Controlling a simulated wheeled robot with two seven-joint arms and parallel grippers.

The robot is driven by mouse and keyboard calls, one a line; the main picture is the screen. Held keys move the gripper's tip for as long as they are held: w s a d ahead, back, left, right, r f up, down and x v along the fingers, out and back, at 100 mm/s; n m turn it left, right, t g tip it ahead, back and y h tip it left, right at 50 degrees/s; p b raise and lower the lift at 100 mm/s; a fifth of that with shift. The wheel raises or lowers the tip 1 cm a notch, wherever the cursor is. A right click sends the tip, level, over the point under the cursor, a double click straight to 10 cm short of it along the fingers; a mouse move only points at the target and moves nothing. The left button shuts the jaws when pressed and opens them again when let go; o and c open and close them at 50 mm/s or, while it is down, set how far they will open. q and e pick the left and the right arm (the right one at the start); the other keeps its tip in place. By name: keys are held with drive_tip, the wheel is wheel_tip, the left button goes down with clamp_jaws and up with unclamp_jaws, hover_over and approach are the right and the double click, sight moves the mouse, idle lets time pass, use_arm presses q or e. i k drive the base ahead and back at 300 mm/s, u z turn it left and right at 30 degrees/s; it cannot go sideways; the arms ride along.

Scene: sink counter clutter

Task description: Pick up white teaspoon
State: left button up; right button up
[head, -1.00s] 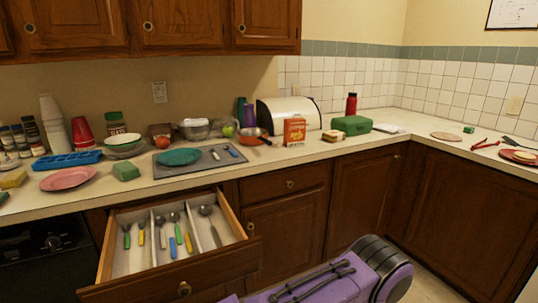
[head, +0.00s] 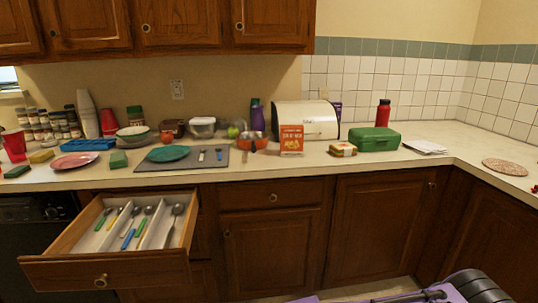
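The open drawer (head: 60,243) holds several spoons with green, yellow and blue handles. A separate spoon with a dark bowl and a pale handle (head: 177,211) lies alone in the right compartment; it may be the white teaspoon, but its handle is too small to be sure. Two small utensils lie on the grey mat (head: 186,163): one with a blue part (head: 202,155) and one pale one (head: 219,154). I cannot tell whether either is a teaspoon.
A teal plate (head: 168,153) lies on the mat, and an orange pan (head: 252,144) stands right of it. The open drawer juts out from the counter (head: 260,172).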

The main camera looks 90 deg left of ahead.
sight(203, 150)
drive_tip(key=i, duration=1)
drive_tip(key=u, duration=2.5)
